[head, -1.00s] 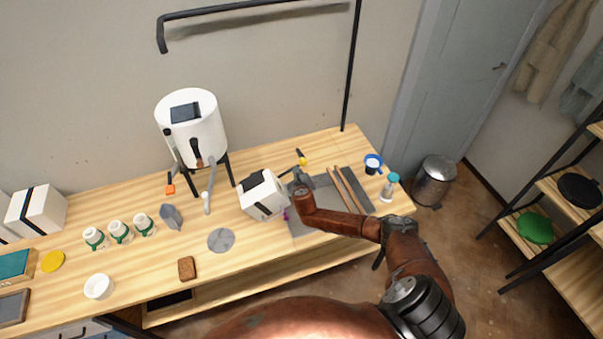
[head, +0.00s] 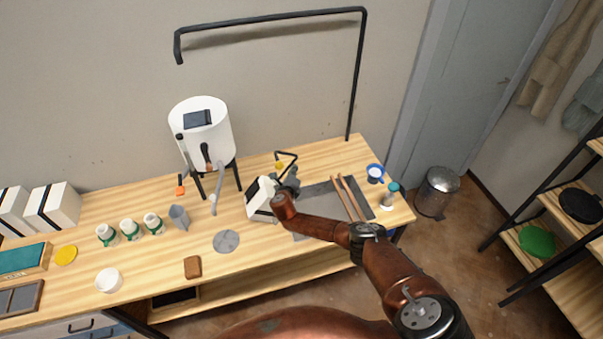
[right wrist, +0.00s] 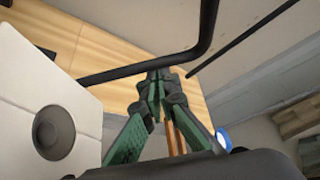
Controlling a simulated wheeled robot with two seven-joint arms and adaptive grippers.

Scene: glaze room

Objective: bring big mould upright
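The big mould, a white block with a dark band (head: 258,202), stands tilted on the table in the head view. In the right wrist view its white face with a dark round knob (right wrist: 52,132) fills the left side, close beside the fingers. My right gripper (head: 289,178) is at the mould's right side, partly hidden by my wrist. In the right wrist view its green fingers (right wrist: 160,88) converge towards the tips; a dark bar crosses by them, and whether they hold anything is unclear. My left gripper is not in view.
A grey board (head: 325,208) with wooden sticks (head: 350,196) lies right of the mould. A white drum on legs (head: 204,140) stands at back left. A grey disc (head: 227,241) and brown block (head: 192,267) lie in front. A blue-capped bottle (head: 391,195) stands near the right edge.

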